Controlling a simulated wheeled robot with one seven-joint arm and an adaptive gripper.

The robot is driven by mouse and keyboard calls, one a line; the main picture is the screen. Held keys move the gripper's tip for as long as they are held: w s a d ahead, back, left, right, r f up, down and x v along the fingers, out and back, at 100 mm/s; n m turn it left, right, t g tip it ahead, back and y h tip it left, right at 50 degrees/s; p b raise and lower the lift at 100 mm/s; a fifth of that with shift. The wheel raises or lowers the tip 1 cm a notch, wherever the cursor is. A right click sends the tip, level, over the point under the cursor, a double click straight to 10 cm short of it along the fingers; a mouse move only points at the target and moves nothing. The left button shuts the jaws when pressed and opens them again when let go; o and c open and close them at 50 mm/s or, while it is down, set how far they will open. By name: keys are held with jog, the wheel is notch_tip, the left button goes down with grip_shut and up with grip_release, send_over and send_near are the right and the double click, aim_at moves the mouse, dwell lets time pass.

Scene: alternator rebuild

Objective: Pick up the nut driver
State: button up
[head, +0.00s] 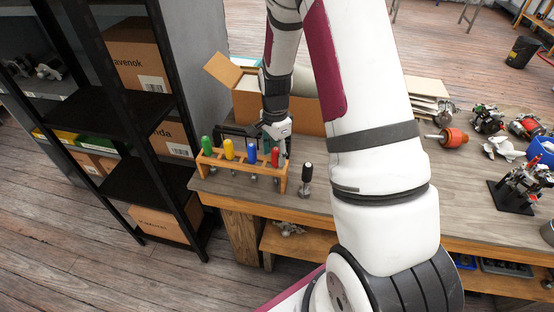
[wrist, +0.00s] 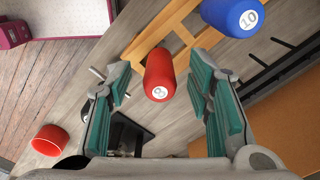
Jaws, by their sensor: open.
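A wooden rack (head: 240,170) on the bench holds upright nut drivers with coloured handles: green (head: 207,143), yellow (head: 228,149), blue (head: 252,153) and red (head: 275,157). In the wrist view the red handle (wrist: 160,76) is marked 8 and the blue handle (wrist: 235,15) is marked 10. My gripper (head: 277,138) is above the red end of the rack. In the wrist view my gripper (wrist: 163,72) is open, its green-padded fingers on either side of the red handle, with visible gaps. The red driver's shaft is mostly hidden.
A black-handled tool (head: 307,173) stands just right of the rack. An open cardboard box (head: 250,110) and a dark rack (wrist: 280,65) are behind. Alternator parts (head: 488,118) lie at the right. A red ring-like object (wrist: 50,140) shows at the wrist view's lower left. Shelving (head: 160,100) stands left.

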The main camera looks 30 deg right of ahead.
jog(key=shift+f, duration=0.15)
grip_shut()
dwell(0.4)
notch_tip(320, 180, up, 18)
jog(key=b, duration=0.1)
jog(key=shift+b, duration=0.35)
